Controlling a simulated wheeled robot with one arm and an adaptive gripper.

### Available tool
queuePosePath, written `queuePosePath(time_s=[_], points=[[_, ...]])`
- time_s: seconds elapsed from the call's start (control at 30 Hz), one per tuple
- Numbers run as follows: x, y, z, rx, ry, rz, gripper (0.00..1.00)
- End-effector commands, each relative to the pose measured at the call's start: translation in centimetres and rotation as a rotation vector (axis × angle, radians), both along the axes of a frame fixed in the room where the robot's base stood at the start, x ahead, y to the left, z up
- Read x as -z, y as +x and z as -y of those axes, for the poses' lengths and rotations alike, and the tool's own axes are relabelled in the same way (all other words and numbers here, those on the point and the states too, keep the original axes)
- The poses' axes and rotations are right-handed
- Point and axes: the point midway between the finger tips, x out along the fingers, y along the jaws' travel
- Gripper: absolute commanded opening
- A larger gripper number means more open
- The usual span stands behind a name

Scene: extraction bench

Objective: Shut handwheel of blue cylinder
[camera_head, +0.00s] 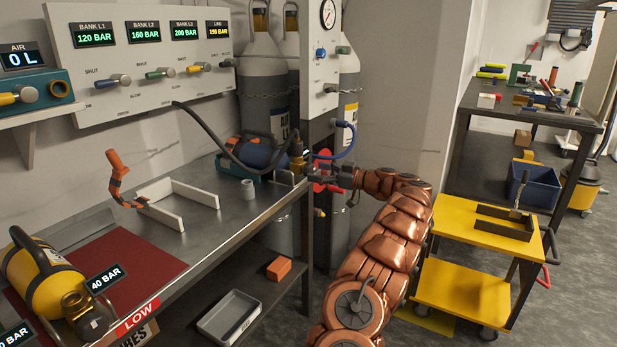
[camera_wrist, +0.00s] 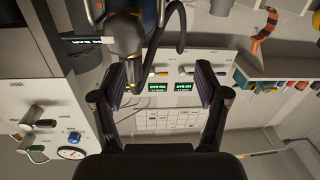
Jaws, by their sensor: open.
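The blue cylinder (camera_head: 262,152) lies on the right part of the steel bench, its brass valve (camera_head: 297,160) pointing right. My gripper (camera_head: 318,172) is just right of the valve, past the bench edge. In the wrist view my gripper (camera_wrist: 162,85) is open, its two dark fingers apart. The valve (camera_wrist: 125,38) reaches down near the left finger, and part of the blue cylinder shows above it. I cannot make out its handwheel clearly. A red round part (camera_head: 322,160) shows behind my gripper; I cannot tell what it belongs to.
A dark hose (camera_head: 205,128) arches over the blue cylinder, and a blue hose (camera_head: 350,140) hangs from the gauge panel (camera_head: 320,70). Tall grey cylinders (camera_head: 262,75) stand behind. A white bracket (camera_head: 165,212) and yellow cylinder (camera_head: 45,280) are leftward. A yellow cart (camera_head: 470,240) stands right.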

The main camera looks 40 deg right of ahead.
Motion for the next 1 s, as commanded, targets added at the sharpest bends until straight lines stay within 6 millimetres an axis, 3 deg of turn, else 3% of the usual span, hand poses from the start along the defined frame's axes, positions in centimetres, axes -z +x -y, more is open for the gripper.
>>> queuePosePath(time_s=[0.13, 0.3, 1.0], points=[[1.9, -1.9, 3.4, 0.056, -0.062, 0.034, 0.74], [2.2, -2.5, 4.6, 0.079, -0.096, 0.053, 0.74], [2.2, 4.6, 2.3, 0.077, -0.095, 0.051, 0.74]])
